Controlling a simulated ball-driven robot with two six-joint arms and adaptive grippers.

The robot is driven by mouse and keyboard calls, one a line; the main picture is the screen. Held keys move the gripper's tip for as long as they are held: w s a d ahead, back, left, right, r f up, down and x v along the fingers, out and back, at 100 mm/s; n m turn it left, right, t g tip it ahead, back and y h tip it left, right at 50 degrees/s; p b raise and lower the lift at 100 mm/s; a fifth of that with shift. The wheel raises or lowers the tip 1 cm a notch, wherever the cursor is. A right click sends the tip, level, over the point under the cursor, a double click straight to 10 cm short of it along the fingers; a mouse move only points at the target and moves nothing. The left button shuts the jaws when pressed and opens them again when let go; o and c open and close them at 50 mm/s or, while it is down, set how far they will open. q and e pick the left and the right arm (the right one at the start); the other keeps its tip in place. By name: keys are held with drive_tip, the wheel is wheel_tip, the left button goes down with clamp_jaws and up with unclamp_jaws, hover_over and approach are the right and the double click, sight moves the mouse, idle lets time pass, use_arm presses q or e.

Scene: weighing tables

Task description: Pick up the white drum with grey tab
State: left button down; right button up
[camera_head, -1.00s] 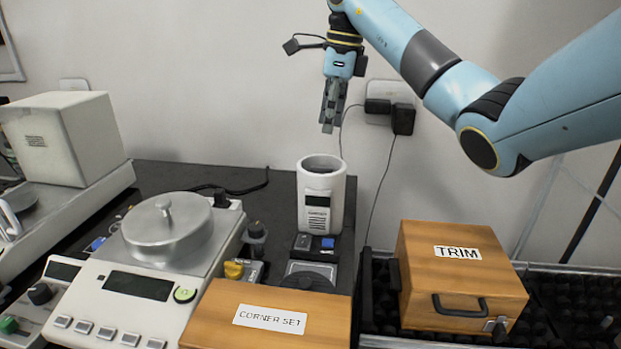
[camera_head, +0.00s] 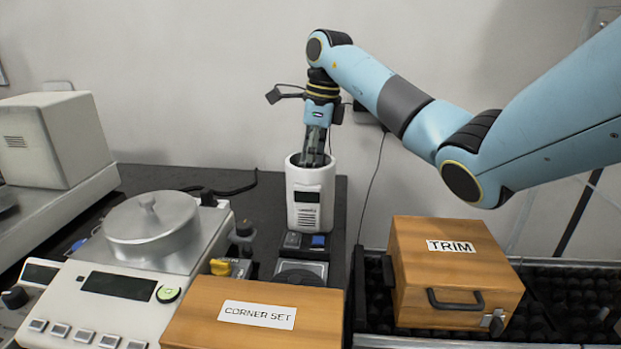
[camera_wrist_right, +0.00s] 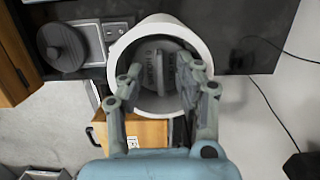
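A white open-topped cylinder (camera_head: 305,180) with a dark panel on its front stands upright at the back of the dark table. In the right wrist view its white rim (camera_wrist_right: 165,22) surrounds a grey round piece with a raised tab (camera_wrist_right: 158,68) and some lettering, down inside. I cannot tell whether this piece tops a separate white drum. My right gripper (camera_head: 315,160) points down at the cylinder's mouth, fingertips at or just inside the rim. In the right wrist view the gripper (camera_wrist_right: 162,80) is open, its fingers on either side of the tab, nothing held. My left gripper is not in view.
A balance (camera_head: 135,265) with a domed metal cover stands left, a boxy white instrument (camera_head: 45,138) behind it. A CORNER SET wooden box (camera_head: 250,325) is in front; a TRIM box (camera_head: 455,270) sits right. Small controls (camera_head: 303,242) lie before the cylinder. A cable runs behind.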

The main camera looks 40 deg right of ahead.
clamp_jaws()
